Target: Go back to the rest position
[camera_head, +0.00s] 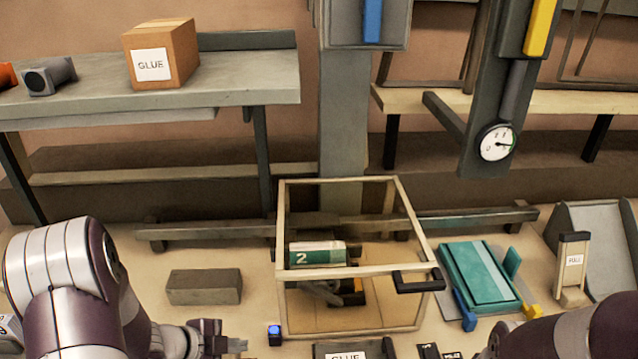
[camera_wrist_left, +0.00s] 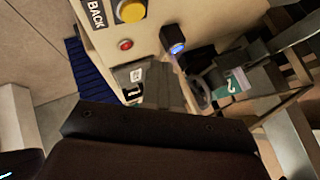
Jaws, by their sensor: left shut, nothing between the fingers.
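My left arm (camera_head: 70,275) comes in from the lower left in the head view. My left gripper (camera_head: 238,346) is shut and empty at the bottom edge, left of a small blue-lit block (camera_head: 275,335). In the left wrist view the dark wrist housing fills the lower part. Part of my right arm (camera_head: 560,335) shows at the lower right; its gripper is out of frame.
A framed clear case (camera_head: 352,271) holds a green-and-white box marked 2 (camera_head: 318,255). A grey block (camera_head: 204,287) lies left of it, a teal tray (camera_head: 480,275) right. A yellow button (camera_wrist_left: 131,10) and red button (camera_wrist_left: 125,45) show in the left wrist view.

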